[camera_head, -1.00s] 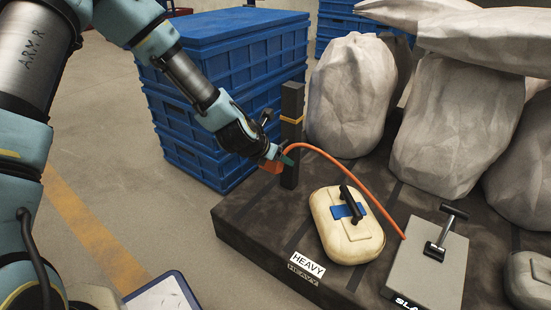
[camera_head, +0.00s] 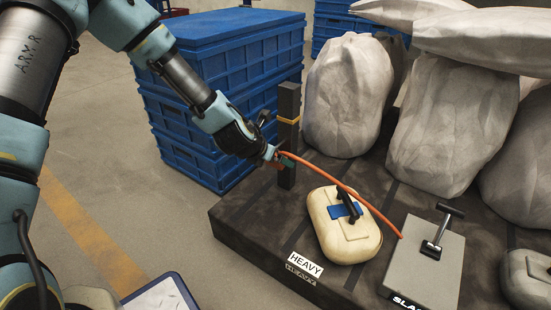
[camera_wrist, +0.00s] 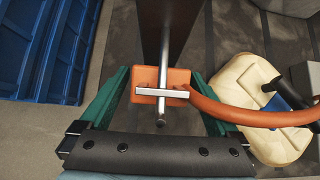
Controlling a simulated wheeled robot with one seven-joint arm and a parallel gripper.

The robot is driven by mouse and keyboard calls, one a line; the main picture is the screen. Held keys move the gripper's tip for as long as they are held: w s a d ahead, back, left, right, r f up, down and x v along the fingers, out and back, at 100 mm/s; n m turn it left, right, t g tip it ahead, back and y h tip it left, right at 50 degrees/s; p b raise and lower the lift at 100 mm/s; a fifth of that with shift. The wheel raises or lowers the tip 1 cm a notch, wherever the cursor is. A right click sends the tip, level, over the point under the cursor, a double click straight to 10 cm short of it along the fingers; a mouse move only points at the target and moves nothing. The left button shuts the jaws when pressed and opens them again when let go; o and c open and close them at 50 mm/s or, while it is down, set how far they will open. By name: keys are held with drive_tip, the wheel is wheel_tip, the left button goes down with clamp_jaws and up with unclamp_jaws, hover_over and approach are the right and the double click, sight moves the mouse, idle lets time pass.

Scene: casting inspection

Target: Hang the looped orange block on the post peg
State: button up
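The orange block (camera_wrist: 142,80) sits between the green fingertips of my gripper (camera_wrist: 163,78) in the wrist view, with the fingers close against its sides. A pale bar, the loop (camera_wrist: 178,92), crosses its face. The post's metal peg (camera_wrist: 165,55) runs toward the camera and appears to pass under this bar, with its knobbed end (camera_wrist: 160,123) showing beyond it. In the head view my gripper (camera_head: 279,158) is beside the dark post (camera_head: 288,105), below its yellow band. The block is mostly hidden there.
An orange hose (camera_head: 345,187) runs from the block to a grey case (camera_head: 425,265). A cream case (camera_head: 345,235) with a black handle stands on the dark platform (camera_head: 245,220). Blue crates (camera_head: 220,85) stand behind my arm; pale sacks (camera_head: 345,95) fill the back right.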

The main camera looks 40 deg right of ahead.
drive_tip(key=p+v, duration=0.4)
drive_tip(key=v, duration=0.6)
drive_tip(key=shift+a+r+p, duration=0.2)
drive_tip(key=shift+r+p, duration=0.1)
drive_tip(key=shift+r, duration=0.05)
drive_tip(key=shift+a, duration=0.1)
